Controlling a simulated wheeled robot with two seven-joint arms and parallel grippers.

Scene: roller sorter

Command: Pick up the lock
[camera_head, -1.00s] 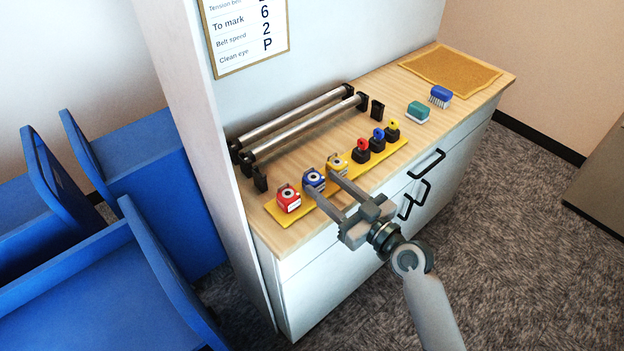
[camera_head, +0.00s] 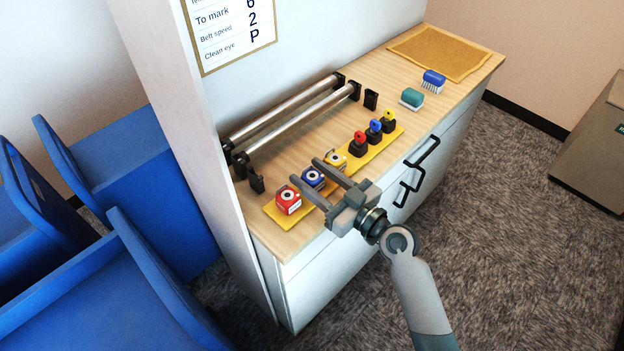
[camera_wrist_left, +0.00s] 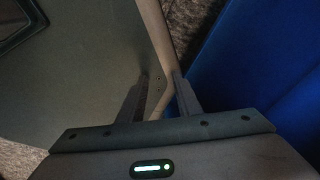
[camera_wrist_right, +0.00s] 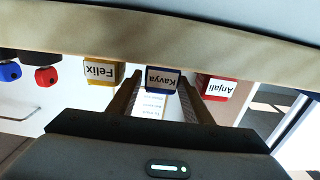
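Three box-shaped locks with name labels stand in a row on a yellow strip: a red one (camera_head: 288,202) reading "Anjali", a blue one (camera_head: 313,177) reading "Kavya", a yellow one (camera_head: 335,160) reading "Felix". The right wrist view shows the red (camera_wrist_right: 220,88), blue (camera_wrist_right: 162,81) and yellow (camera_wrist_right: 100,72) ones too. My right gripper (camera_head: 306,171) is open, with its fingers on either side of the blue lock; contact cannot be told. My left gripper (camera_wrist_left: 162,78) is open and empty, away from the counter.
Black pieces with red (camera_head: 358,145), blue (camera_head: 374,133) and yellow (camera_head: 388,122) tops stand farther along the strip. Two rollers (camera_head: 290,120) lie behind. Blue bins (camera_head: 130,165) stand left.

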